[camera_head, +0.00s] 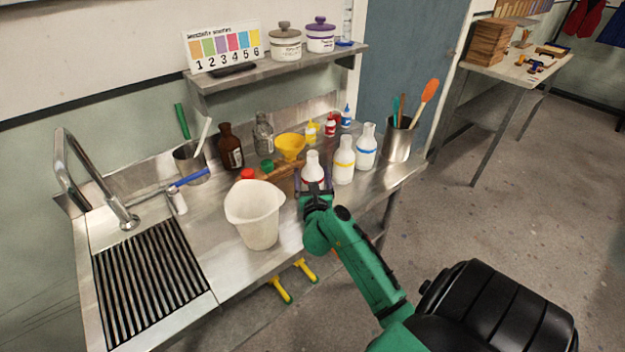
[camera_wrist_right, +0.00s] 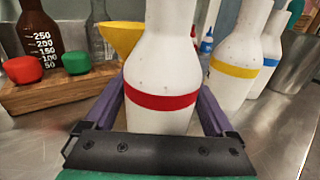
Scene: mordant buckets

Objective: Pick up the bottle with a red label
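The white bottle with a red label (camera_head: 312,166) stands upright on the steel counter. Its red band shows clearly in the right wrist view (camera_wrist_right: 162,101). My right gripper (camera_head: 314,184) is low at the counter, with its purple fingers on either side of this bottle. In the right wrist view the bottle stands between the fingers (camera_wrist_right: 163,95), with small gaps visible beside its lower part, so the gripper looks open around it. The finger ends are partly hidden by the bottle. My left gripper is not in view.
A yellow-banded bottle (camera_head: 343,165) and a blue-banded bottle (camera_head: 366,150) stand close on the right. A white pitcher (camera_head: 256,215) is at left. A wooden rack (camera_wrist_right: 60,92), yellow funnel (camera_head: 290,146) and brown bottle (camera_head: 229,148) stand behind. A utensil pot (camera_head: 397,142) is further right.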

